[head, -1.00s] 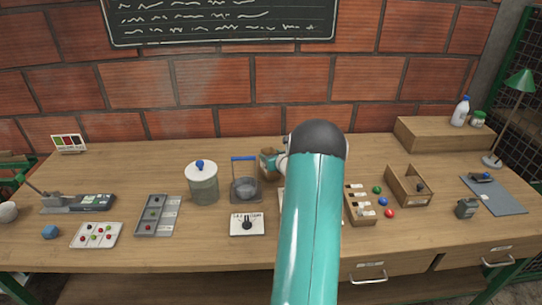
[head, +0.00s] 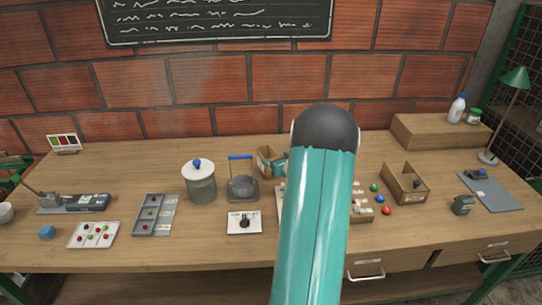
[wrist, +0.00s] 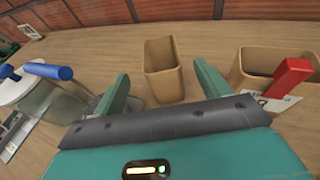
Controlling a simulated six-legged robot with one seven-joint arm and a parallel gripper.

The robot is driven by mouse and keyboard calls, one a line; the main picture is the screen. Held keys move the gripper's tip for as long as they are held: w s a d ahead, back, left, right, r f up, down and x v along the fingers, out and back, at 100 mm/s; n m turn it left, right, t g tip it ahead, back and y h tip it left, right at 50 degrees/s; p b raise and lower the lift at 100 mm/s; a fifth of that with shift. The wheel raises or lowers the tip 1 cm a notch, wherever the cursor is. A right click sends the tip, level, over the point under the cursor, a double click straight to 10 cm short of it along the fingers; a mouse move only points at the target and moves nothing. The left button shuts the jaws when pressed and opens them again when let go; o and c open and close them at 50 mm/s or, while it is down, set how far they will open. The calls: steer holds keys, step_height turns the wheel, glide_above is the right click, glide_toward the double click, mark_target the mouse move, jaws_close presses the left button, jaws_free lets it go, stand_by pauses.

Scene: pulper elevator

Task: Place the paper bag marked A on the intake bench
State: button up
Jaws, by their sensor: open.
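An open-topped brown paper bag (wrist: 163,72) stands upright on the wooden bench, between and beyond my fingers in the wrist view. A second brown open-topped container (wrist: 245,72) stands to its right, with a red-handled thing and a white card at it. I cannot read a letter A on either. In the head view a brown bag (head: 265,160) shows left of my arm, partly hidden. My gripper (wrist: 161,78) is open and empty, its teal fingers apart on either side of the near bag.
The long wooden bench (head: 120,165) runs along a brick wall. A lidded jar (head: 200,185) and a blue-handled container (head: 243,188) stand left of the bag. An open wooden box (head: 404,185) and coloured balls lie right of my arm.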

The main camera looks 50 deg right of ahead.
steer(key=w+a+r+n+g+y, duration=0.15)
steer(key=a+r+n+y, duration=0.35)
steer(key=a, duration=0.7)
steer(key=w+a+r+n+y, duration=0.2)
steer(key=a+r+n, duration=0.3)
steer(key=a+n, duration=0.5)
steer(key=w+a+r+n+g+y, duration=0.15)
steer(key=a+r+n+y, duration=0.25)
steer(key=a, duration=1.1)
steer(key=s+a+r+n+g, duration=0.25)
steer(key=s+a+n, duration=0.45)
steer(key=a+n, duration=0.45)
steer(key=s+a+n+g+h, duration=0.1)
steer(key=s+a+n+h, duration=0.1)
steer(key=s+n, duration=0.3)
steer(key=s+a+r+n+g+h, duration=0.1)
steer(key=s+a+n, duration=0.3)
steer(key=s, duration=0.4)
steer(key=shift+r+n+h, duration=0.25)
steer(key=shift+n+h, duration=0.55)
steer(key=shift+n, duration=0.05)
